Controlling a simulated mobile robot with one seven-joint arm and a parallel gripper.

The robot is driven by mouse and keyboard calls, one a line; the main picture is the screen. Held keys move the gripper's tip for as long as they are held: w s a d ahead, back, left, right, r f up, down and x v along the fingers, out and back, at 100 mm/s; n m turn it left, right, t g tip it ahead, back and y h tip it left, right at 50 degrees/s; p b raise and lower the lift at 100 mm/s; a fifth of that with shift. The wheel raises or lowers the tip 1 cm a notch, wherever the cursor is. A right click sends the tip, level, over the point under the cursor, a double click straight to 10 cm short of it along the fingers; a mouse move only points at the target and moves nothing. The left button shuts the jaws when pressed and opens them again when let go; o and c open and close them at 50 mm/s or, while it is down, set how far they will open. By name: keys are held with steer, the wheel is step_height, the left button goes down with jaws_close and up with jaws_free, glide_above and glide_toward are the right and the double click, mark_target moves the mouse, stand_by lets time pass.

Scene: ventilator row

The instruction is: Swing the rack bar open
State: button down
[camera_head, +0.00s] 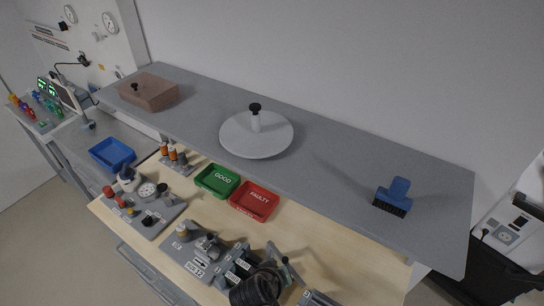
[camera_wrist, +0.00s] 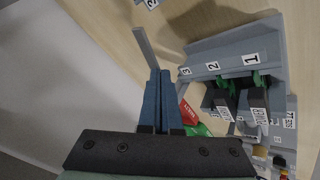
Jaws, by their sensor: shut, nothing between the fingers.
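The rack (camera_wrist: 235,50) is a grey holder with slots labelled 1, 2 and 3 in the wrist view. Black modules with green parts sit at slots 1 and 2. A slim grey bar (camera_wrist: 148,48), which looks like the rack bar, stands out beside the rack's slot 3 end. My gripper (camera_wrist: 160,73) has its two blue fingers together with nothing between them. Its tips overlap the lower end of the bar in the picture; I cannot tell whether they touch. In the head view the rack (camera_head: 238,268) is at the bottom, partly hidden by dark arm parts.
A green GOOD tray (camera_head: 217,180) and a red FAULTY tray (camera_head: 254,200) stand on the wooden bench (camera_head: 340,255). A grey shelf (camera_head: 330,160) overhangs the bench, carrying a box, a round lid and a blue brush. Instrument plates (camera_head: 195,255) stand left of the rack.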

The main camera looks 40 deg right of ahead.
steer(key=shift+s+d, duration=0.2)
steer(key=shift+d, duration=0.3)
steer(key=shift+s+d, duration=0.15)
steer(key=shift+d, duration=0.35)
steer(key=shift+d+f, duration=0.1)
steer(key=shift+d, duration=0.1)
